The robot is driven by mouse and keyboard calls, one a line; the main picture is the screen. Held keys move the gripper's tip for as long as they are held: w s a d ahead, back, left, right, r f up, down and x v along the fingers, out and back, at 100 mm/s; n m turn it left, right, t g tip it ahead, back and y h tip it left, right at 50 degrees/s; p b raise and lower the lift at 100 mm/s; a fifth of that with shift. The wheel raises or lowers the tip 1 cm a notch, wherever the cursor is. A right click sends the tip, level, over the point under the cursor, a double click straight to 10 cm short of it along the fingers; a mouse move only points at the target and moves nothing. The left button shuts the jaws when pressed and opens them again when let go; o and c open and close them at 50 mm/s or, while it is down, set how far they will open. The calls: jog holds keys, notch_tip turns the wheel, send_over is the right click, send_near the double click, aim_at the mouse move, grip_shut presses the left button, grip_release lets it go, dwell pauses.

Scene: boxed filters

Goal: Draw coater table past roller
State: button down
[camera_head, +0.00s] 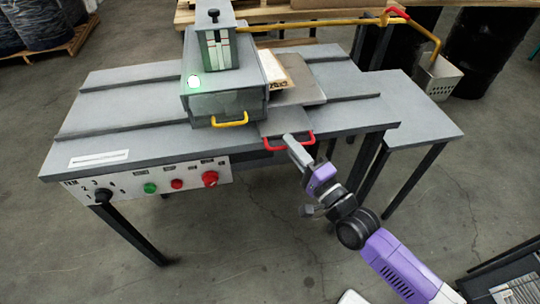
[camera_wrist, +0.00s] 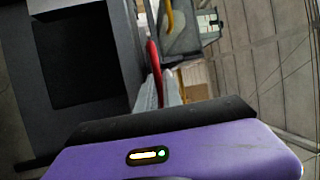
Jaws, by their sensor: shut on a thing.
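The coater table (camera_head: 284,123) is a grey sliding plate at the front edge of the machine, with a red handle (camera_head: 311,139) on its front. My gripper (camera_head: 292,142) is shut on the red handle, reaching in from the lower right. In the wrist view the pale fingertips (camera_wrist: 160,88) are at the red handle (camera_wrist: 153,60). The grey coater housing (camera_head: 208,104) with a yellow handle (camera_head: 231,121) stands left of the plate. I cannot make out the roller; the housing may hide it.
A boxed filter (camera_head: 276,80) lies on a grey plate (camera_head: 305,88) right of the housing. Control buttons (camera_head: 150,188) line the front left. The floor in front is clear.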

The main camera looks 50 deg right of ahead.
jog(key=s+d+b, duration=0.2)
jog(key=s+d, duration=0.2)
jog(key=d, duration=0.2)
jog(key=shift+s+d, duration=0.3)
jog(key=shift+s, duration=0.05)
jog(key=c, duration=1.5)
grip_release()
jog(key=shift+a, duration=0.1)
jog(key=b+v, duration=0.1)
jog(key=v, duration=0.6)
jog(key=shift+s+a+f, duration=0.1)
jog(key=shift+s+f, duration=0.05)
jog(key=shift+s, duration=0.2)
